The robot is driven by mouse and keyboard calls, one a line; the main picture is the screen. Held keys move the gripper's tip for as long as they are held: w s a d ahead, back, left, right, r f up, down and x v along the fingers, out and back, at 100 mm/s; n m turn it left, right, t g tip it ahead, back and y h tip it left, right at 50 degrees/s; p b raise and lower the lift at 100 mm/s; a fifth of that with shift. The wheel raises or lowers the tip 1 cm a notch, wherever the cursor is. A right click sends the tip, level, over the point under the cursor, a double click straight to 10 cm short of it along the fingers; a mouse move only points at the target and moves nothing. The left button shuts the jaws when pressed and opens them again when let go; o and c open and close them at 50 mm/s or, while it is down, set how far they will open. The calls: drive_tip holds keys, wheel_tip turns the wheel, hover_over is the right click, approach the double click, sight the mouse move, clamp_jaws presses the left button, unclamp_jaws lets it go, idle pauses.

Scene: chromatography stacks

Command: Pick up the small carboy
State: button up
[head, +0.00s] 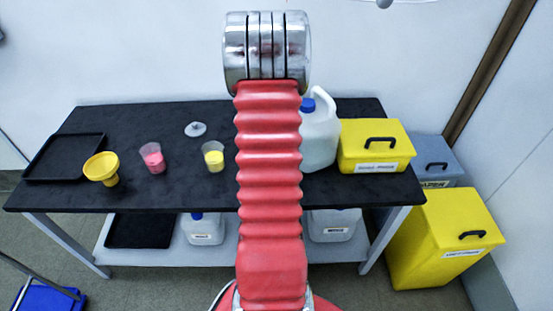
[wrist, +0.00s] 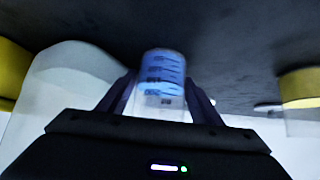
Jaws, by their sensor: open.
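A white carboy (head: 320,135) with a blue cap and a handle stands on the black table, partly behind my red arm in the head view. A large pale rounded body, likely this carboy (wrist: 75,85), is at left in the wrist view. Two more white carboys, one at left (head: 203,229) and one at right (head: 331,226), stand on the lower shelf; I cannot tell which is the small one. My gripper (wrist: 160,77) is open, with a clear graduated beaker of blue liquid (wrist: 161,88) between or just beyond its fingers. The head view hides my gripper behind the arm.
On the table (head: 120,121) are a black tray (head: 64,157), a yellow funnel (head: 102,168), a pink-filled beaker (head: 152,158), a yellow-filled beaker (head: 213,157), a grey lid-like piece (head: 195,129) and a yellow box (head: 375,147). A yellow bin (head: 445,240) stands on the floor at right.

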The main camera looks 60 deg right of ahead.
drive_tip(key=shift+c, duration=0.2)
drive_tip(key=c, duration=0.8)
drive_tip(key=shift+c, duration=0.2)
drive_tip(key=shift+w+r, duration=0.1)
drive_tip(key=shift+r, duration=0.1)
drive_tip(key=shift+w+a+r, duration=0.1)
drive_tip(key=shift+r, duration=0.2)
wheel_tip(320, 180, up, 11)
drive_tip(key=w+a, duration=0.4)
drive_tip(key=w, duration=0.4)
drive_tip(key=w+a, duration=0.4)
drive_tip(key=w, duration=0.5)
drive_tip(key=shift+w+a+f, duration=0.15)
drive_tip(key=shift+a+f, duration=0.1)
drive_tip(key=shift+a, duration=0.15)
idle(0.7)
idle(0.8)
